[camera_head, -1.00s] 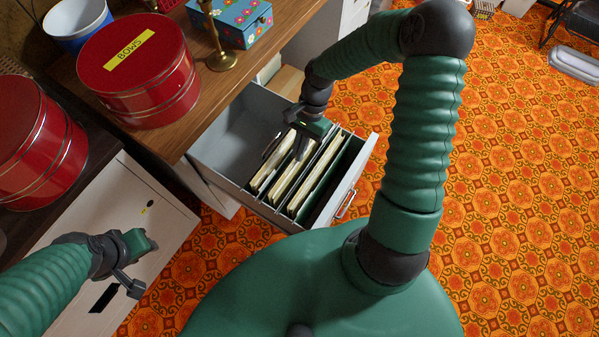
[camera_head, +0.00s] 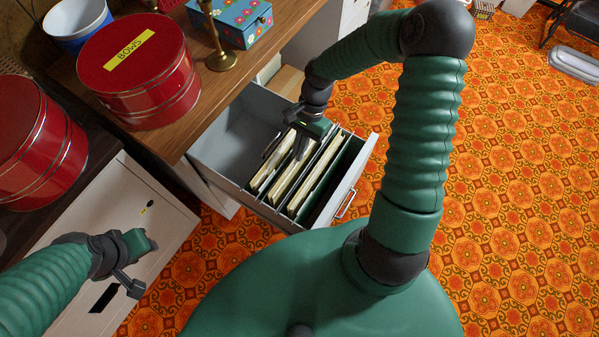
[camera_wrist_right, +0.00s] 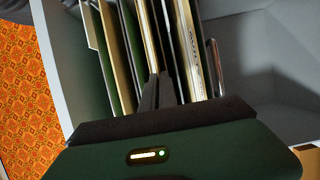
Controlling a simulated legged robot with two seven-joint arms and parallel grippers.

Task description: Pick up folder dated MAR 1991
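Several cream folders (camera_head: 289,178) stand upright between dark green dividers in the open drawer (camera_head: 222,140). My right gripper (camera_head: 302,150) reaches down among them from above. In the right wrist view its two dark fingers (camera_wrist_right: 157,88) are close together, with the edge of a thin cream folder (camera_wrist_right: 151,45) between them. Another cream folder beside it (camera_wrist_right: 191,50) bears small writing that I cannot read. No MAR 1991 date is legible, so I cannot tell which folder is held. My left gripper (camera_head: 133,270) is away from the drawer, above a pale cabinet; its finger gap is unclear.
The wooden desk top (camera_head: 215,90) holds a red BOWS tin (camera_head: 140,80), a brass candlestick (camera_head: 217,50) and a flowered box (camera_head: 235,20). Another red tin (camera_head: 35,140) stands at the left. The drawer's grey front (camera_head: 350,180) and walls surround the folders. The patterned carpet at right is mostly clear.

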